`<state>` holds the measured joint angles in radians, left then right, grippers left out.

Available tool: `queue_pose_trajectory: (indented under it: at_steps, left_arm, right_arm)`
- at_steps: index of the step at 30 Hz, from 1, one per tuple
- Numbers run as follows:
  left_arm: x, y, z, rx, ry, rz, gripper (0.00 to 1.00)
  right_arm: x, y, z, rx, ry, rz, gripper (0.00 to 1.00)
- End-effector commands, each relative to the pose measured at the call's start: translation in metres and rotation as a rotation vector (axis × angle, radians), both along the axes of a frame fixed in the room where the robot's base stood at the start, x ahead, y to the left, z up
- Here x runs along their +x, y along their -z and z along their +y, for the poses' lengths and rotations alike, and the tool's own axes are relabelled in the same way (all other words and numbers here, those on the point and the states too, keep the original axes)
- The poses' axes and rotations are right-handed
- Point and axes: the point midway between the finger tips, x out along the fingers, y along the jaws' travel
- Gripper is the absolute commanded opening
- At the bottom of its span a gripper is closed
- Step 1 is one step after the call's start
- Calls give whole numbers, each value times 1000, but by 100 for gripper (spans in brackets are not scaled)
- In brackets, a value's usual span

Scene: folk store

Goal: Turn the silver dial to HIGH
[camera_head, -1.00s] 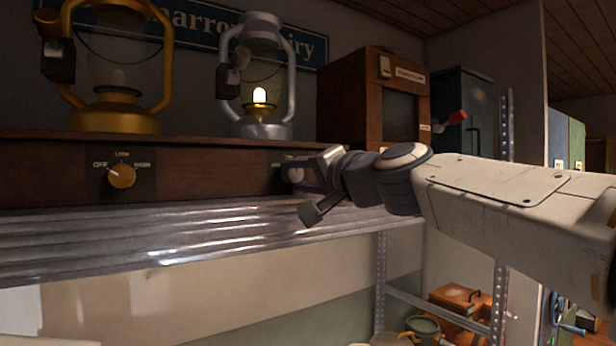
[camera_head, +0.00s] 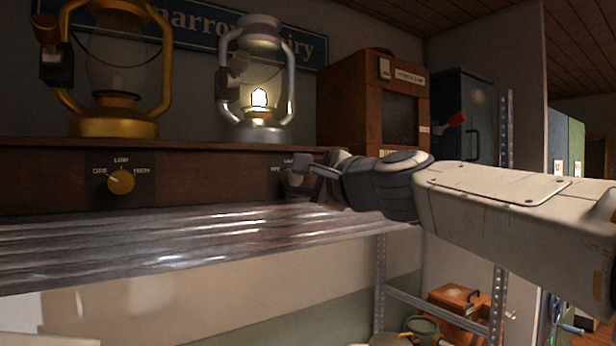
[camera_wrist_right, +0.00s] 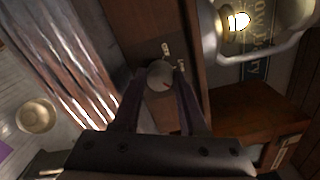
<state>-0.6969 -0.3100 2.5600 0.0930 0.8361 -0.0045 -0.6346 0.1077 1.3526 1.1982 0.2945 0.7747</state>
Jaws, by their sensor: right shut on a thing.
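The silver dial (camera_wrist_right: 159,75) sits on a dark plate on the wooden shelf front. It shows between the fingers of my right gripper (camera_wrist_right: 160,88) in the right wrist view, and the gripper is shut on it. The silver lantern (camera_head: 258,130) above is lit with a bright glow. My left gripper is not in view.
A gold dial (camera_head: 121,181) with OFF, LOW and HIGH labels is further left, below an unlit gold lantern (camera_head: 115,128). A wooden cabinet (camera_head: 345,90) stands right of the silver lantern. A corrugated metal ledge (camera_head: 170,240) runs below the dials.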

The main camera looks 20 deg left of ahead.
Motion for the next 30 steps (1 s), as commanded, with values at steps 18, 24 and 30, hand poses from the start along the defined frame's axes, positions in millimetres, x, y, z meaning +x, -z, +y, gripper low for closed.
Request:
queue_pose_trajectory:
  at_steps: [18,24,30]
  left_arm:
    - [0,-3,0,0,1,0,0]
    - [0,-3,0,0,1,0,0]
    - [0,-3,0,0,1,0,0]
  right_arm:
    - [0,2,0,93,0,125,0]
    - [1,2,0,93,0,124,0]
    - [0,2,0,92,0,123,72]
